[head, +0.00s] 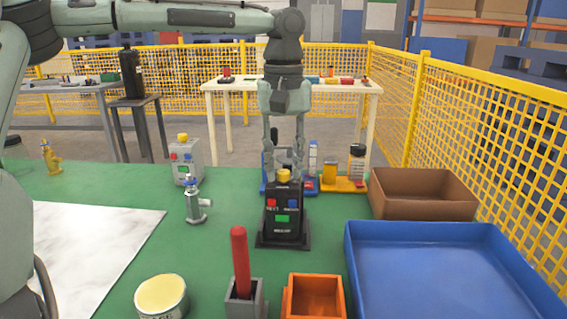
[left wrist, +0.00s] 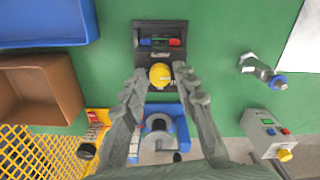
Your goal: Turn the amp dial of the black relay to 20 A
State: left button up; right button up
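The black relay (head: 283,215) stands upright on a dark base plate on the green table, with a yellow dial (head: 284,175) on top and red, blue and green parts on its front. My left gripper (head: 284,160) points down from above, just over the dial. In the left wrist view the yellow dial (left wrist: 160,75) lies between the two spread fingertips (left wrist: 158,70), with a small gap on each side. The left gripper is open. The dial's scale is too small to read. My right gripper is not in view.
A grey relay (head: 186,162) with a yellow dial and a metal valve (head: 194,203) stand left of the black relay. A blue fixture (left wrist: 180,130) is behind it. A blue tray (head: 450,232), a brown bin (head: 424,200) and an orange bin (head: 314,297) are right and in front.

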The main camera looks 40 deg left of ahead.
pick_arm(q)
grip_shut()
jog(key=m, duration=0.7)
jog(key=shift+m, duration=0.3)
jog(key=m, duration=0.5)
jog(key=shift+m, duration=2.5)
